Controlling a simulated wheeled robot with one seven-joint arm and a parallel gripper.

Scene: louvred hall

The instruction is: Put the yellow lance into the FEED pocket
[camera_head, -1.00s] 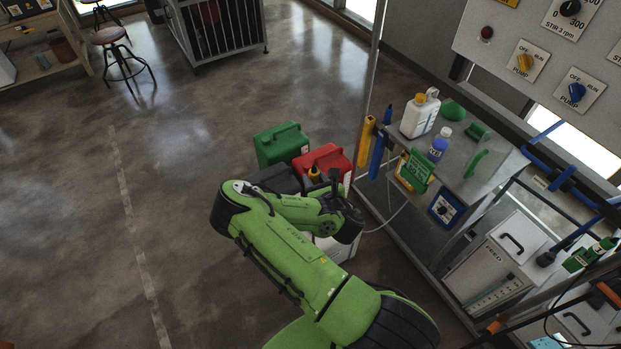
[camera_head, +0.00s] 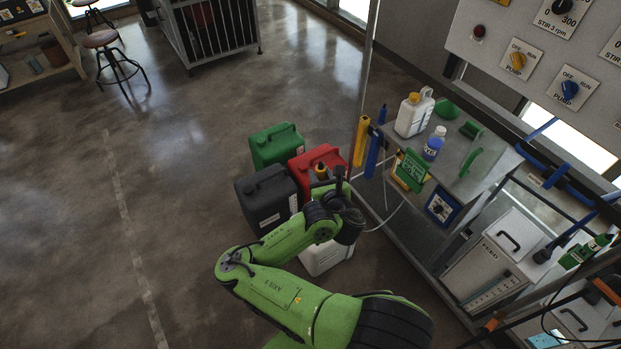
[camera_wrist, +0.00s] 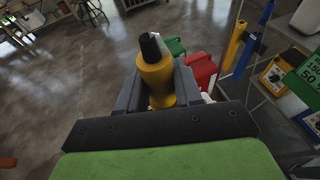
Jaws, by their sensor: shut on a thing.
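My gripper (camera_wrist: 158,92) is shut on the yellow lance (camera_wrist: 155,72), whose yellow grip and black top stick up between the grey jaws in the wrist view. In the head view my gripper (camera_head: 331,187) is beside the red canister, with a bit of the lance (camera_head: 320,171) showing. The lance's lower end is hidden. A yellow tube (camera_head: 361,142) and a blue tube (camera_head: 374,155) hang upright at the near left corner of the cart, right of my gripper. Neither shows a readable label. The word FEED is on a white lidded box (camera_head: 499,250) lower on the cart.
Green (camera_head: 277,147), red (camera_head: 309,160), black (camera_head: 268,196) and white (camera_head: 327,257) canisters stand around my gripper. A pale hose (camera_head: 398,211) runs near the cart. A white jug (camera_head: 413,113) and small bottle (camera_head: 434,143) stand on the cart top (camera_head: 485,180).

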